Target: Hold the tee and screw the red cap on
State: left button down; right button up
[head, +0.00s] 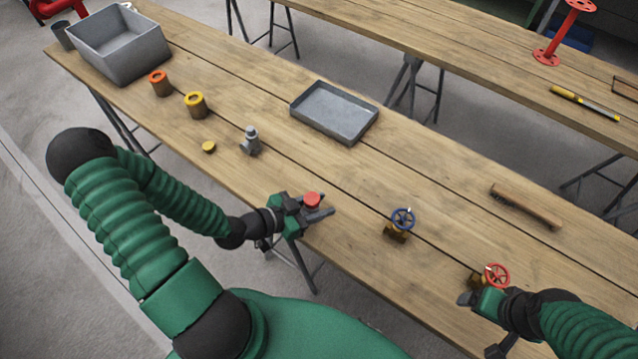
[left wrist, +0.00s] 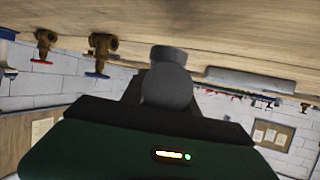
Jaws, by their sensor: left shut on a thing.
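The red cap (head: 312,199) sits between the fingers of my left gripper (head: 316,207), which is shut on it at the near edge of the bench. The grey tee (head: 250,141) stands upright on the bench, up and to the left of that gripper and apart from it. In the left wrist view a dark grey rounded form (left wrist: 168,87) shows at the fingers; no red shows on it. My right gripper (head: 478,298) is at the lower right, close beside a valve with a red handwheel (head: 495,275); its fingers are too hidden to judge, and contact is unclear.
A small yellow cap (head: 208,147), yellow-topped (head: 196,105) and orange-topped (head: 160,84) cylinders lie left of the tee. A grey bin (head: 120,50), shallow tray (head: 345,115), blue-wheeled valve (head: 400,222) and brown bar (head: 526,206) are also on the bench. Bench between tee and tray is clear.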

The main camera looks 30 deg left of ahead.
pick_arm(q)
jog(key=w+a, duration=0.2)
jog(key=w, duration=0.1)
jog(key=w+a+p, duration=0.1)
jog(key=w+a, duration=0.1)
jog(key=w, duration=0.2)
jog(key=w+a+f, duration=0.1)
jog(key=w+a, duration=0.1)
jog(key=w, duration=0.1)
jog(key=shift+w+p, duration=0.3)
jog(key=shift+w, duration=0.1)
jog(key=shift+w+a+f, duration=0.1)
jog(key=shift+w+a, duration=0.05)
jog(key=shift+w, duration=0.15)
notch_tip(320, 180, down, 3)
jog(key=shift+r, duration=0.1)
jog(key=shift+f, duration=0.35)
jog(key=c, duration=0.9)
grip_release()
jog(key=shift+s, duration=0.1)
